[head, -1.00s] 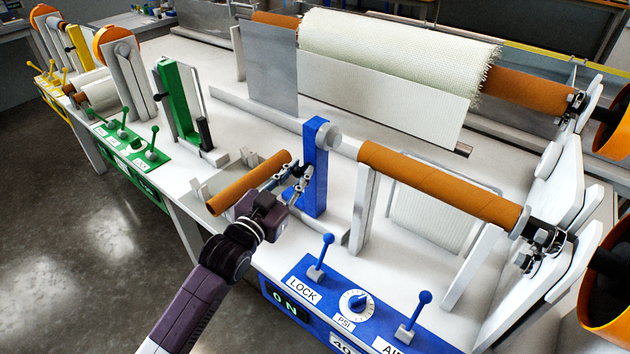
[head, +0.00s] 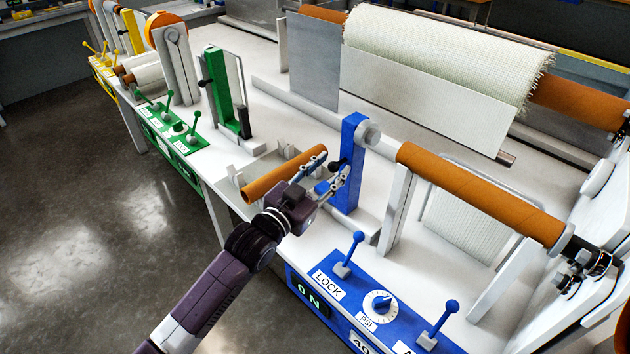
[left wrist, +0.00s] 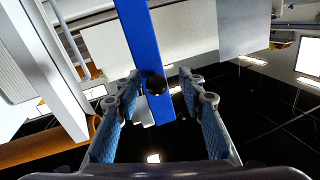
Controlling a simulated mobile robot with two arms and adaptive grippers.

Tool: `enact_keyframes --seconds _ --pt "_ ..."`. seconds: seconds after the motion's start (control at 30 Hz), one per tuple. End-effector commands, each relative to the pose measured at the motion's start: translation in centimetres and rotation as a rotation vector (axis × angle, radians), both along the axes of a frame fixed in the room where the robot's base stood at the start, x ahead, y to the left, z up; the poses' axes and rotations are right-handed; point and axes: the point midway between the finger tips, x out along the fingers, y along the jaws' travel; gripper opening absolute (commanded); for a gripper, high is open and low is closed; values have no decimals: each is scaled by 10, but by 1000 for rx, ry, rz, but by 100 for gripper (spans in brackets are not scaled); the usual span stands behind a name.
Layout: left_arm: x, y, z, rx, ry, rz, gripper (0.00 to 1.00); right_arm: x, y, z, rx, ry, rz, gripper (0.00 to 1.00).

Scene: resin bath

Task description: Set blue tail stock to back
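The blue tail stock (head: 353,170) is an upright blue post on the white table, beside the left end of the orange-brown roll core (head: 480,190). A black knob sticks out from its side. My left gripper (head: 338,176) is close in front of this knob. In the left wrist view, the blue tail stock (left wrist: 145,45) runs down the middle, and its black knob (left wrist: 155,84) shows between the two fingertips, with a gap on both sides. My left gripper (left wrist: 160,82) is open and empty there. My right gripper is in neither view.
A short brown core (head: 285,173) lies in a grey holder just behind my left gripper. The blue control panel (head: 385,310) with LOCK lever (head: 349,254) is at the front. A green tail stock (head: 218,85) stands farther left. Open floor lies left.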

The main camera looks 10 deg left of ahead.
Motion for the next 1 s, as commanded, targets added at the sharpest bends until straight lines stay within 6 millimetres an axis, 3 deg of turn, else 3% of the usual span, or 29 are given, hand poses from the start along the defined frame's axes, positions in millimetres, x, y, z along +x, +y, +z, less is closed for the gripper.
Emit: enact_keyframes --seconds 0.5,0.7,1.0 --pt "-84 40 -2 3 3 2 37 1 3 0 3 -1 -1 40" --pt "-97 47 -1 2 1 1 37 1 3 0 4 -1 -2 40" --pt "-99 48 0 1 0 2 37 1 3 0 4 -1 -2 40"
